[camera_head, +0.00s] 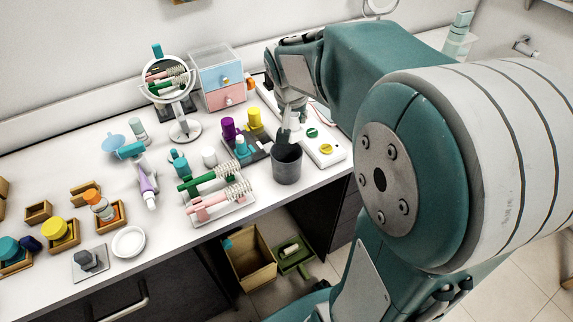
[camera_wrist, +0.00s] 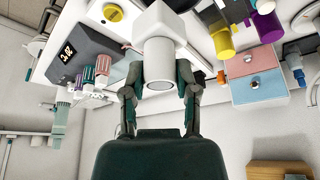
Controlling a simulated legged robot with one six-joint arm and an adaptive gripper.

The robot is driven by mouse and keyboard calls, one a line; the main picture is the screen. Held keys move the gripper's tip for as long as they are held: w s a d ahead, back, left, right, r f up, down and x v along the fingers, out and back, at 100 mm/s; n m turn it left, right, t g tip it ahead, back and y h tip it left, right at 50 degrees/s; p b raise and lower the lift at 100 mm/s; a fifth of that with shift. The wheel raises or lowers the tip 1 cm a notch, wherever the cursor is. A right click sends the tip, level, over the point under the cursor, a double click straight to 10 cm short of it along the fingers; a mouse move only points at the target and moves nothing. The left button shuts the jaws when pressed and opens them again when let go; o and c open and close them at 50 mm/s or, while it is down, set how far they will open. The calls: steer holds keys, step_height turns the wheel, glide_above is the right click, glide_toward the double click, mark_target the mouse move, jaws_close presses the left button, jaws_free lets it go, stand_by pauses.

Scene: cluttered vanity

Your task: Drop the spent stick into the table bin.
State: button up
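My gripper (camera_head: 286,128) reaches down over the table bin (camera_head: 287,168), a dark grey open cup near the table's front edge. In the wrist view my gripper (camera_wrist: 160,92) has its two fingers against the sides of a thick white cylinder (camera_wrist: 158,62), which seems to be the spent stick. Its round grey end faces the camera, and its far end is hidden. In the head view the fingers and forearm mostly hide the held piece.
A white board with green and yellow knobs (camera_head: 325,148) lies right of the bin. Purple (camera_head: 229,129) and yellow (camera_head: 254,118) bottles stand left of it. A rack of brushes (camera_head: 220,200) is at the front, and a drawer box (camera_head: 222,78) and mirror (camera_head: 167,78) behind.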

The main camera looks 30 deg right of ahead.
steer(key=o, duration=0.5)
steer(key=shift+a, duration=0.6)
steer(key=shift+d, duration=0.95)
steer(key=shift+s+r, duration=0.1)
steer(key=shift+r, duration=0.25)
steer(key=v, duration=1.1)
steer(key=shift+a, duration=0.25)
steer(key=shift+a, duration=0.3)
